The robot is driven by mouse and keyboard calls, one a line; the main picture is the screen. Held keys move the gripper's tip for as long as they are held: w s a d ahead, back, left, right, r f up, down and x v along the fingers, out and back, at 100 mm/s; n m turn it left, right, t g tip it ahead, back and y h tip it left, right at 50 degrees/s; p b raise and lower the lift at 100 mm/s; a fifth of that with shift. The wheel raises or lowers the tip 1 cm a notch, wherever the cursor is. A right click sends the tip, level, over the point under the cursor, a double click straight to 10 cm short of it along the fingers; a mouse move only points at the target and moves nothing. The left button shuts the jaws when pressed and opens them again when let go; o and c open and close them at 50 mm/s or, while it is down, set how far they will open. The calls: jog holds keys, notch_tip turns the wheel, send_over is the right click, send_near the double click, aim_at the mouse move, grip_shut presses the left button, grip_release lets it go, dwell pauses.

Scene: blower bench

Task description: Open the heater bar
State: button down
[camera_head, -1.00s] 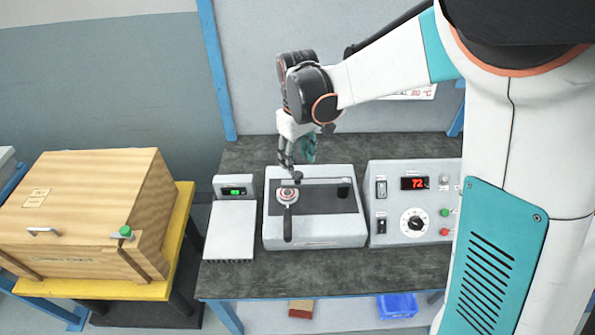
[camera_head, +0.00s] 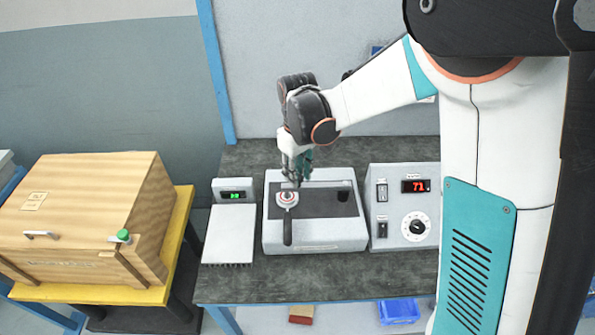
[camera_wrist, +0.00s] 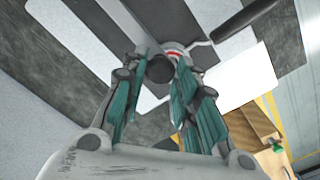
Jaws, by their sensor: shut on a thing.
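A pale grey sealing unit (camera_head: 330,237) with a dark top plate (camera_head: 318,203) stands on the bench. The heater bar (camera_head: 325,184) runs along the back of that plate and looks down flat. In the wrist view, its round black knob (camera_wrist: 160,69) sits between the fingertips of my gripper (camera_wrist: 158,73). My gripper (camera_head: 297,180) points down at the bar's left end, shut on the knob, and hides it in the head view. A lever with a black handle (camera_head: 288,228) and a red-and-white hub (camera_head: 287,198) lies just in front, pointing toward the front edge.
A white unit with a green display (camera_head: 232,228) stands close on the left. A control box with a red display and dial (camera_head: 405,205) stands close on the right. A wooden crate (camera_head: 85,215) is on a yellow table at left. The front bench strip (camera_head: 320,280) is clear.

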jog(key=shift+w+m, duration=0.6)
jog(key=shift+w, duration=0.1)
jog(key=w+d+m, duration=0.8)
jog(key=w+m, duration=0.2)
jog(key=m, duration=0.2)
jog(key=shift+w+d, duration=0.3)
jog(key=shift+w, duration=0.05)
jog(key=c, duration=1.2)
grip_release()
jog(key=shift+c, duration=0.2)
